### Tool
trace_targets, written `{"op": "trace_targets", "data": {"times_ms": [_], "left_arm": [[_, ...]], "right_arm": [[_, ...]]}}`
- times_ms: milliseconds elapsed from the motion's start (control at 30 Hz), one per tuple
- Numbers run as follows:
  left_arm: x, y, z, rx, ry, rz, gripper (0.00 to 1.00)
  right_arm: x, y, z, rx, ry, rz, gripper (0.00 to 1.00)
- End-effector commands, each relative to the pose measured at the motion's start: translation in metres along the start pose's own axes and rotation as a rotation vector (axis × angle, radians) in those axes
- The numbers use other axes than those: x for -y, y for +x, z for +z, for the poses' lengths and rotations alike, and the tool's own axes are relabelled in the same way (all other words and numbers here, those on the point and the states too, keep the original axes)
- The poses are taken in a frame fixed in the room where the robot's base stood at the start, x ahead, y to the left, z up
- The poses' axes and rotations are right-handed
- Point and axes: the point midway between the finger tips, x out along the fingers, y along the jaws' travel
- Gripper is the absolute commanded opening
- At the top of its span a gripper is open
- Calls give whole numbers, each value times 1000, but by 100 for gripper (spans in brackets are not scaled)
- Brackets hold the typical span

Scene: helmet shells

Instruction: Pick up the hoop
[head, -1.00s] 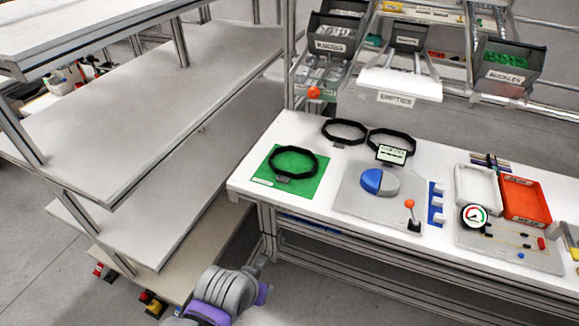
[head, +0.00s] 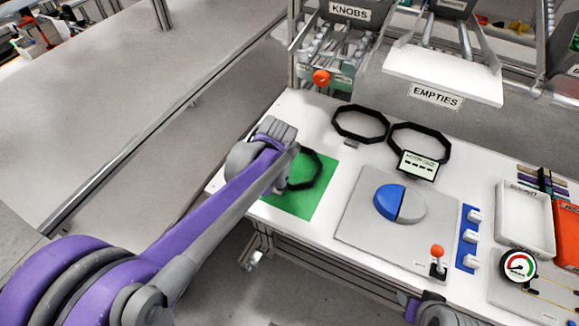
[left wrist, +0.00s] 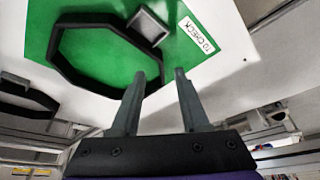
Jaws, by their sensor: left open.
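A black octagonal hoop (head: 319,170) lies on the green mat (head: 312,207) at the left end of the white table. My left gripper (head: 278,132) is over the hoop's left part, and my arm hides that part of it. In the left wrist view the hoop (left wrist: 90,20) lies ahead of my open left gripper (left wrist: 160,74), with one side of its rim between the fingertips in the picture. I cannot tell whether they touch it. Two more black hoops lie behind, one on the left (head: 361,124) and one on the right (head: 420,142).
A grey board with a blue and grey disc (head: 398,203) lies right of the mat. A small sign (head: 417,166) stands by the right rear hoop. A red-knobbed lever (head: 438,258), blue strip and trays are further right. Bins and an EMPTIES chute (head: 440,75) hang behind.

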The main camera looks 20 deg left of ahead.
Motion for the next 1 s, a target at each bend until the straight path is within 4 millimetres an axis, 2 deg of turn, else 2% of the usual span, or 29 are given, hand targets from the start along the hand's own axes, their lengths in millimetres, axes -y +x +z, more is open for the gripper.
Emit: {"op": "trace_targets", "data": {"times_ms": [167, 400, 533, 733, 767, 1000], "left_arm": [[0, 14, 0, 0, 1, 1, 45], [1, 49, -2, 0, 0, 2, 45], [1, 57, -1, 0, 1, 2, 45], [1, 58, -1, 0, 2, 2, 45], [1, 58, -1, 0, 2, 2, 41], [1, 57, -1, 0, 2, 2, 0]], "right_arm": [[0, 1, 1, 0, 0, 0, 50], [0, 4, 2, 2, 0, 0, 50], [0, 4, 3, 2, 0, 0, 50], [0, 4, 3, 2, 0, 0, 50], [0, 4, 3, 2, 0, 0, 50], [0, 4, 3, 2, 0, 0, 50]]}}
